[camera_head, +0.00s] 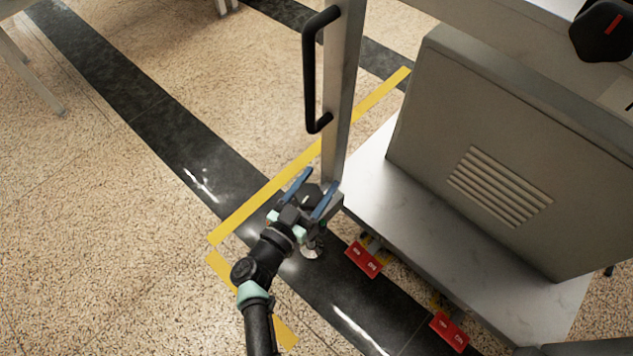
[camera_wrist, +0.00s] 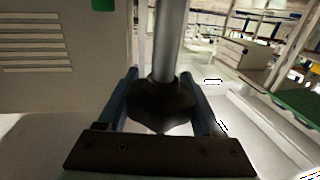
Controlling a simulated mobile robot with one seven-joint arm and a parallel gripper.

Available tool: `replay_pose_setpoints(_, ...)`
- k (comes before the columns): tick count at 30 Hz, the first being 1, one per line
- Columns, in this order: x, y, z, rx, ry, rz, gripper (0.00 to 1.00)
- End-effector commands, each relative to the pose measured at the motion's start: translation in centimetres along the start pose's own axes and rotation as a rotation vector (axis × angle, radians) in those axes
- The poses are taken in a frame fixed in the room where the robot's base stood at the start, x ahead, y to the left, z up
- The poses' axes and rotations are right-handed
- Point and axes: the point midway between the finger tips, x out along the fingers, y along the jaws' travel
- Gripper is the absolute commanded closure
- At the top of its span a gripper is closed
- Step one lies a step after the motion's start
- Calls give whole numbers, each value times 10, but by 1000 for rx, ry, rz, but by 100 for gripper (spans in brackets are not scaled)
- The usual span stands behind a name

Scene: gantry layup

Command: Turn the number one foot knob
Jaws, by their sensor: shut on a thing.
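The foot knob, a dark faceted knob (camera_wrist: 163,104), sits between my gripper's two blue fingers in the wrist view, with a grey metal post rising from it. In the head view the knob (camera_head: 311,196) shows partly between the fingers, at the base of the upright frame post. My gripper (camera_head: 320,179) is shut on the knob from the front left. A round metal foot (camera_head: 313,249) shows on the floor just below my gripper. I cannot read a number on the knob.
Red tags (camera_head: 364,259) and (camera_head: 449,330) hang at the machine base's lower edge. A black handle (camera_head: 311,75) is on the post above my gripper. A grey vented cabinet (camera_head: 500,150) stands to the right. A black knob with a red mark (camera_head: 604,30) is at top right.

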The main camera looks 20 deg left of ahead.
Motion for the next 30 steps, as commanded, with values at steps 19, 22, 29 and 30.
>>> replay_pose_setpoints(19, 0, 0, 0, 1, 0, 0, 3)
replay_pose_setpoints(22, -1, 0, 0, 1, 0, 0, 3)
replay_pose_setpoints(29, -28, 0, -3, 0, -4, -2, 3)
replay_pose_setpoints(30, -36, 0, -3, 0, -4, -2, 3)
